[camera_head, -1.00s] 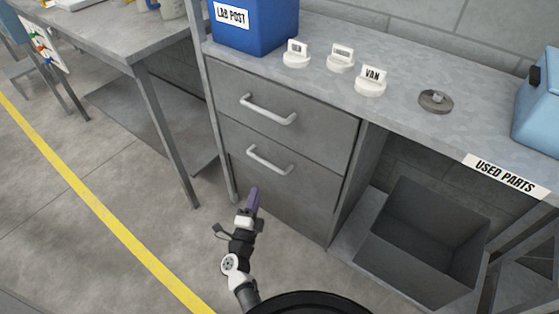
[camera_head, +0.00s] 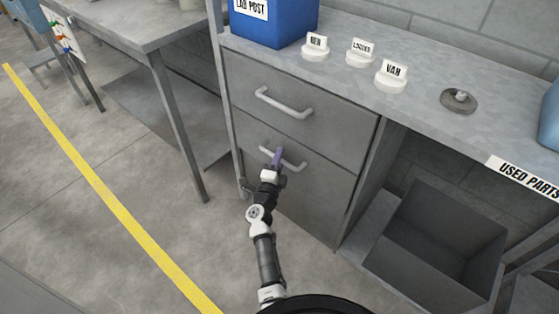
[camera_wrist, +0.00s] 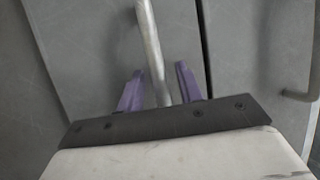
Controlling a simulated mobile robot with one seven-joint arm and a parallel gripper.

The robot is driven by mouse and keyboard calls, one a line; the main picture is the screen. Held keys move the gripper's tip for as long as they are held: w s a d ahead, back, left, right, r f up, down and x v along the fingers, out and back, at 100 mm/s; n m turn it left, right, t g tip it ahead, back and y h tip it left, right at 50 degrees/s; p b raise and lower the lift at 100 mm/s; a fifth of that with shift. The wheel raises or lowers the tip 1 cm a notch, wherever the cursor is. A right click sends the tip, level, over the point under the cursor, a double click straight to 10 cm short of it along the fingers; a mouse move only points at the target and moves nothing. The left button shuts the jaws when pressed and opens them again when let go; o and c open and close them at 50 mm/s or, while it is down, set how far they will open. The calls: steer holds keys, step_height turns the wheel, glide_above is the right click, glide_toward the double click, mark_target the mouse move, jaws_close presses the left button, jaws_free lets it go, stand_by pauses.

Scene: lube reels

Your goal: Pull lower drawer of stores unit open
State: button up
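The grey stores unit has two drawer fronts under the worktop. The lower drawer (camera_head: 312,203) looks closed, flush with the upper drawer (camera_head: 335,122). Its light bar handle (camera_head: 293,163) runs across its upper part. In the wrist view the gripper (camera_wrist: 158,88) is open, with one purple finger on each side of the lower handle (camera_wrist: 152,50). Gaps show between the bar and both fingers. Whether a finger touches it I cannot tell.
The upper drawer's handle (camera_head: 284,104) is just above. A blue LAB POST box (camera_head: 275,25), labelled white holders and a round grey part (camera_head: 459,100) are on the worktop. A grey bin (camera_head: 440,235) stands right of the drawers. A table leg (camera_head: 180,125) is at left.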

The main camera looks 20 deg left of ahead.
steer(key=shift+c, duration=0.2)
jaws_close()
